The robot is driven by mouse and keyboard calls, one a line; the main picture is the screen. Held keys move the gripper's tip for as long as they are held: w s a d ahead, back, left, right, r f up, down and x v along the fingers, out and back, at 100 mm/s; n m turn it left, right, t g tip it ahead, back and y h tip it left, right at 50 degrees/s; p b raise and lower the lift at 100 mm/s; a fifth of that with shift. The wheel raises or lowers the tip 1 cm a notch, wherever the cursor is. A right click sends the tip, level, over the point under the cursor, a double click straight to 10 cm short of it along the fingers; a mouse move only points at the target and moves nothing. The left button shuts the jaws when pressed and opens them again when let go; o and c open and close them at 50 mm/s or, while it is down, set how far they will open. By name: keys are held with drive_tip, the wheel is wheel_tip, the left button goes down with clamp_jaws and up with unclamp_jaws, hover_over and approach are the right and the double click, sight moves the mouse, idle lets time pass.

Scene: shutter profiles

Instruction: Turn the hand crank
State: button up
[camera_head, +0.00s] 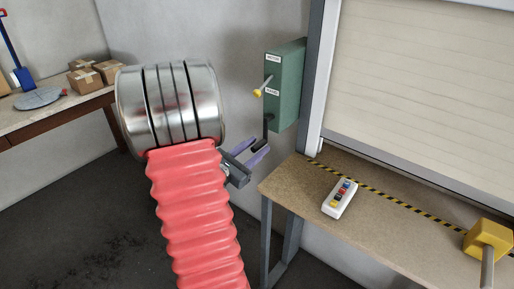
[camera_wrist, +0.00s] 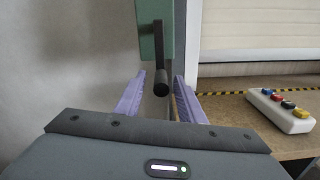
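The hand crank (camera_head: 267,124) is dark and hangs down from the lower end of a green box (camera_head: 286,88) on the wall. In the wrist view the crank's black handle (camera_wrist: 161,84) points toward me, with its arm running up to the green box (camera_wrist: 154,45). My gripper (camera_head: 258,148) has purple fingers and is open. In the wrist view its fingers stand to the left and right of the handle, with a gap visible on both sides. How deep the handle lies between the fingers is hard to tell.
A lever with a yellow knob (camera_head: 257,93) sticks out of the green box's front, near two white labels. A bench (camera_head: 300,187) with a button box (camera_head: 340,198) and a yellow block (camera_head: 488,238) is at the right, below a shutter (camera_head: 425,85). Cartons (camera_head: 84,80) stand at the left.

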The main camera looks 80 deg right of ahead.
drive_tip(key=shift+s+d, duration=0.25)
drive_tip(key=shift+d, duration=0.3)
drive_tip(key=shift+c, duration=0.5)
clamp_jaws()
drive_tip(key=shift+a, duration=0.2)
drive_tip(key=shift+d, duration=0.15)
